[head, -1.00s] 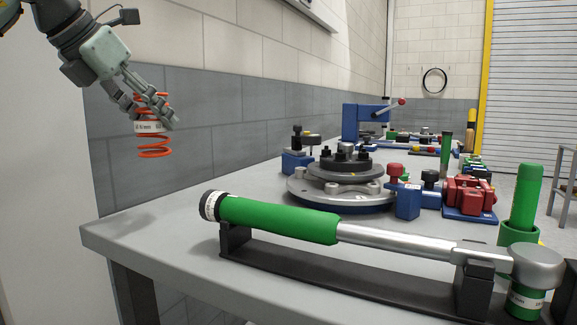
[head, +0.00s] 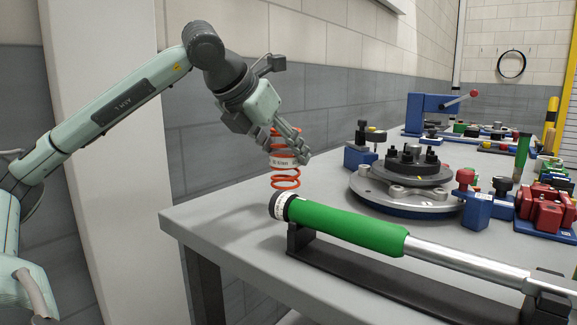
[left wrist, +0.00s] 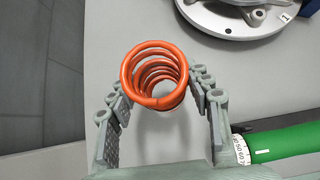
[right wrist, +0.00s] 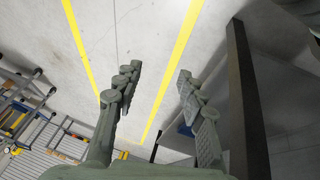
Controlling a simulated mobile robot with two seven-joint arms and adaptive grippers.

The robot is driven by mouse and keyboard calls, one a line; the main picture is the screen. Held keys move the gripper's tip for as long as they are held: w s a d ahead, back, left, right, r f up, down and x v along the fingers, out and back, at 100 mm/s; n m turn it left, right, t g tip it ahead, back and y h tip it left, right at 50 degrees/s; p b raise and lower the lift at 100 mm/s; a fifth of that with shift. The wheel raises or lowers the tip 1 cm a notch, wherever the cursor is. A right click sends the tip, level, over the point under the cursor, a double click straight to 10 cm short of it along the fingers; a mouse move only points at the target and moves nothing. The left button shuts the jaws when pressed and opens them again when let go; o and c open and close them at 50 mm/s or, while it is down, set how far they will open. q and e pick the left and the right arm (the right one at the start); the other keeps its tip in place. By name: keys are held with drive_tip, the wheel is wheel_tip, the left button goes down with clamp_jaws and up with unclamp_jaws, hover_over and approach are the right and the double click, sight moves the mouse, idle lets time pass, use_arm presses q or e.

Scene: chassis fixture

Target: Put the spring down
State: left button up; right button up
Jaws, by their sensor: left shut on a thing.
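The orange coil spring (head: 285,183) with a white label band hangs upright below my left gripper (head: 288,150). That gripper is shut around its upper part. In the head view its lower coils appear just above the grey workbench (head: 215,212), behind the black end of a green-handled tool. I cannot tell for certain whether it touches the bench. In the left wrist view the spring (left wrist: 128,72) sits between the two fingers, with bare bench around it. My right gripper (right wrist: 157,82) shows only in the right wrist view, open and empty, above the floor.
The green-handled torque wrench (head: 345,226) rests on a black stand (head: 370,285) along the front. A round metal fixture (head: 405,190) stands right of the spring, beside blue and red clamps (head: 545,208). The bench's left corner is bare.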

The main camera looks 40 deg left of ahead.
sight(288, 172)
use_arm(q)
drive_tip(key=shift+w+d, duration=0.2)
drive_tip(key=shift+d, duration=0.05)
drive_tip(key=shift+f, duration=0.35)
wheel_tip(288, 172, down, 2)
drive_tip(key=shift+b, duration=1)
drive_tip(key=shift+f+b, duration=0.55)
drive_tip(key=shift+f, duration=0.2)
drive_tip(key=shift+c, duration=0.2)
use_arm(e)
drive_tip(key=w+a+r+n+t+y, duration=0.1)
drive_tip(key=w+a+r+t+y, duration=0.2)
drive_tip(key=w+a+r+t, duration=0.4)
drive_tip(key=shift+w+a+y, duration=0.3)
drive_tip(key=shift+w+a, duration=1.05)
drive_tip(key=shift+w, duration=0.2)
use_arm(q)
drive_tip(key=shift+f, duration=0.1)
use_arm(e)
drive_tip(key=shift+a+r, duration=0.15)
drive_tip(key=shift+r, duration=0.1)
